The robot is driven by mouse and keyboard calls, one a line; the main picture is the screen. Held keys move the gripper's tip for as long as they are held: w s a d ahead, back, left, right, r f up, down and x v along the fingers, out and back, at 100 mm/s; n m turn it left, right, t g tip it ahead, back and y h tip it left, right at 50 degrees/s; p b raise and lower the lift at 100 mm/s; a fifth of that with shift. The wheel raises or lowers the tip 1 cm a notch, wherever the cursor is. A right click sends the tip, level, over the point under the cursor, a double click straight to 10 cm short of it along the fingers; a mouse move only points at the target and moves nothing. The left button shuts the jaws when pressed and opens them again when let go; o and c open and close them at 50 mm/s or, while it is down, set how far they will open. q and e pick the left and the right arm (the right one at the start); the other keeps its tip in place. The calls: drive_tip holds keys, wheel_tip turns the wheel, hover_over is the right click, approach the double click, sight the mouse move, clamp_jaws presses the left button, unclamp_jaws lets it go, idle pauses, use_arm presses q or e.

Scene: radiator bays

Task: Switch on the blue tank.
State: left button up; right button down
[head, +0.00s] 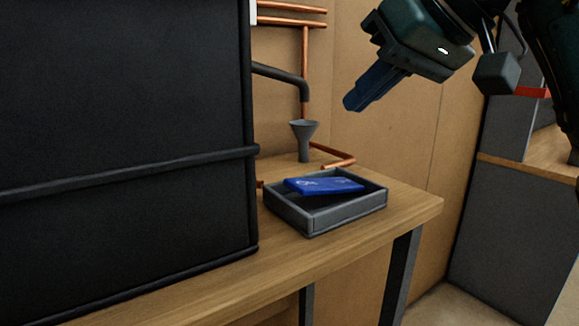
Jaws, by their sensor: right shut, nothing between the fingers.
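No blue tank shows in the head view. A large black box-shaped body (125,110) with a raised band fills the left side; no switch shows on the part in view. A flat blue object (324,185) with pale markings lies tilted in a grey tray (345,212) on the wooden bench. My right gripper (354,102) is at the top, above and apart from the tray. Its dark blue fingers point down and left, shut and empty. My left gripper is out of view.
A grey funnel-shaped piece (304,138) stands behind the tray among copper pipes (305,60) on the back wall. The wooden bench (415,207) has bare top to the tray's right. A grey partition (510,230) stands at the right.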

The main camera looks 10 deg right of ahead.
hover_over(296, 180)
drive_tip(key=s+d, duration=0.2)
drive_tip(key=s, duration=0.1)
drive_tip(key=f, duration=0.6)
drive_tip(key=shift+w+d+f, duration=0.15)
drive_tip(key=shift+d+f, duration=0.05)
drive_tip(key=shift+f, duration=0.15)
drive_tip(key=shift+w+a+f, duration=0.1)
drive_tip(key=shift+a+f, duration=0.05)
drive_tip(key=shift+f, duration=0.5)
drive_tip(key=shift+a+f, duration=0.15)
drive_tip(key=shift+f, duration=0.45)
drive_tip(key=shift+a+f, duration=0.15)
drive_tip(key=shift+f, duration=0.6)
